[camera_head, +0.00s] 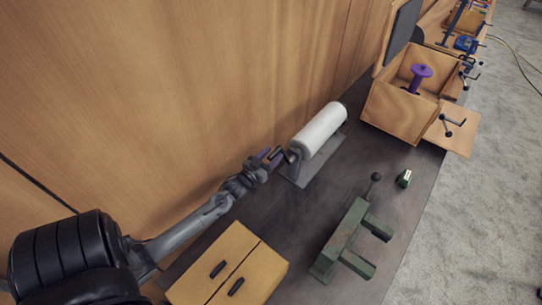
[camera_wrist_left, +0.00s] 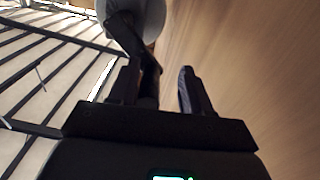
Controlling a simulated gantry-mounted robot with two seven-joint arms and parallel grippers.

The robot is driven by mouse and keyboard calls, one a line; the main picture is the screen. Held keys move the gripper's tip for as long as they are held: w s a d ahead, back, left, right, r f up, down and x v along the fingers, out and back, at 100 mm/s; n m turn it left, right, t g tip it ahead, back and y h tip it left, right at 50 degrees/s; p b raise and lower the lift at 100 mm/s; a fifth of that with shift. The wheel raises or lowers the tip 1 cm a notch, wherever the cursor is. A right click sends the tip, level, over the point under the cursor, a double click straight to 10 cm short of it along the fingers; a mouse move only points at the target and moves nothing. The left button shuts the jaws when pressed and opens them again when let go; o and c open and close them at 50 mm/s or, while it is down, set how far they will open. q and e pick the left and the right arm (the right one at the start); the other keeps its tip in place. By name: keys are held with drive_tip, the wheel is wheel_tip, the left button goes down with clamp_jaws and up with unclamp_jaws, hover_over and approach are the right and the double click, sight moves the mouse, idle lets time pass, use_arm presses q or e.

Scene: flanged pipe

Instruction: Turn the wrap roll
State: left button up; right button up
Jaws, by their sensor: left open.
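The white wrap roll (camera_head: 319,129) lies on a grey stand (camera_head: 304,176) on the dark bench, close to the wooden wall. My left gripper (camera_head: 272,156) is at the near end of the roll. In the left wrist view, the pale end of the roll (camera_wrist_left: 143,14) shows at the top. A dark crank-like part (camera_wrist_left: 127,38) runs from it down to my left gripper (camera_wrist_left: 160,78). My left fingers are apart, and the lower end of this part appears to lie between them, nearer the left finger. I cannot tell whether it touches. My right gripper is not in view.
A green metal fixture (camera_head: 345,239) with a ball-ended lever stands on the bench at the right, beside a small green-and-white object (camera_head: 404,178). A wooden cabinet (camera_head: 227,265) is at the front. An open wooden box (camera_head: 400,108) with a purple spool (camera_head: 420,74) stands behind.

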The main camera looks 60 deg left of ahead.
use_arm(q)
clamp_jaws()
idle(0.4)
drive_tip(key=shift+a+n, duration=0.1)
drive_tip(key=shift+n, duration=0.2)
idle(0.4)
drive_tip(key=shift+s+a+f+n, duration=0.15)
drive_tip(key=shift+f+n, duration=0.45)
drive_tip(key=shift+n, duration=0.5)
drive_tip(key=shift+a+f+n, duration=0.1)
drive_tip(key=shift+f+n, duration=0.55)
drive_tip(key=shift+n, duration=0.45)
drive_tip(key=shift+s+a+f+n, duration=0.15)
drive_tip(key=shift+f+n, duration=0.45)
drive_tip(key=shift+n, duration=0.5)
drive_tip(key=shift+w, duration=0.1)
